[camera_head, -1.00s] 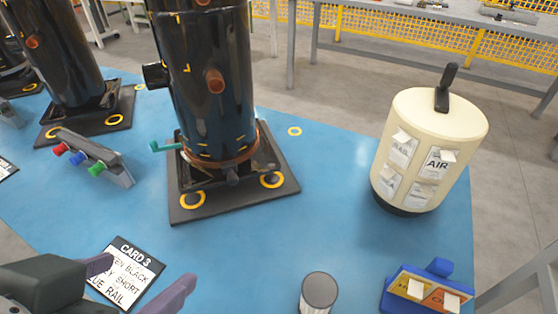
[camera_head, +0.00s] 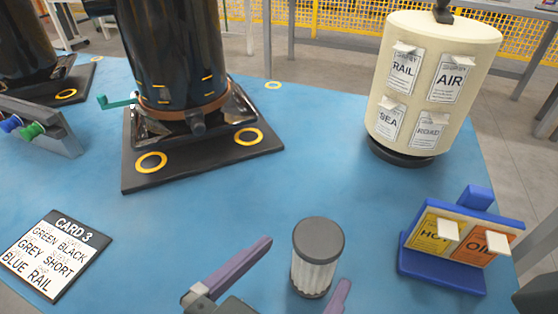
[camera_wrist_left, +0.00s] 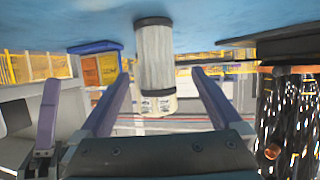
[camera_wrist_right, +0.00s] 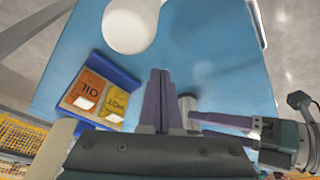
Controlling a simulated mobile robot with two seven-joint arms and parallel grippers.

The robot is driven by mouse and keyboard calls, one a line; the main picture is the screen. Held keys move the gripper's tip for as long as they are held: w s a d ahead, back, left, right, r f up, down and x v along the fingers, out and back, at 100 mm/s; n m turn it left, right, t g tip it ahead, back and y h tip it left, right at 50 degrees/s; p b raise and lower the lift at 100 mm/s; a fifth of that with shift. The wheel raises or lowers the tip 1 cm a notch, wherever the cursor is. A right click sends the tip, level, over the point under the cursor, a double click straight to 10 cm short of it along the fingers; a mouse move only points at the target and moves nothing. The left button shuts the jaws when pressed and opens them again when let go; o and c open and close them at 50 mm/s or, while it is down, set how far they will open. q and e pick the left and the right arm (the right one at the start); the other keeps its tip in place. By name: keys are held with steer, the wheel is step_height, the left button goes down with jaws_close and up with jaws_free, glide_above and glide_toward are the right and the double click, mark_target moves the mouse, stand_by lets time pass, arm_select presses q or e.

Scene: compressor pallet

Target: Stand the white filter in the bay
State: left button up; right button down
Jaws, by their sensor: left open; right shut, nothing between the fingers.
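The white filter (camera_head: 312,272), a short ribbed cylinder with grey caps, stands upright on the blue surface. It also shows in the left wrist view (camera_wrist_left: 153,62), between the fingers. My left gripper (camera_head: 306,262) is open, with its purple fingers on either side of the filter; I cannot tell whether they touch it. My right gripper (camera_wrist_right: 160,72) is shut and empty in the right wrist view, with the filter (camera_wrist_right: 188,106) partly hidden beside its fingers. The black compressor (camera_head: 175,50) stands on a dark base plate (camera_head: 205,160) at the back left. I cannot make out the bay.
A blue holder (camera_head: 440,272) with HOT and OIL tags stands right of the filter. A cream drum (camera_head: 425,75) with several labels stands behind it. Card 3 (camera_head: 55,252) lies at left, below a grey rack with coloured knobs (camera_head: 40,125). The middle is clear.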

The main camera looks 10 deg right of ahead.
arm_select(q)
steer(key=b+x, duration=0.1)
steer(key=x, duration=0.4)
steer(key=shift+s+d+b, duration=0.15)
steer(key=shift+d+b, duration=0.1)
steer(key=shift+b, duration=0.05)
arm_select(e)
steer(key=shift+f, duration=0.9)
arm_select(q)
steer(key=shift+c, duration=0.4)
jaws_close()
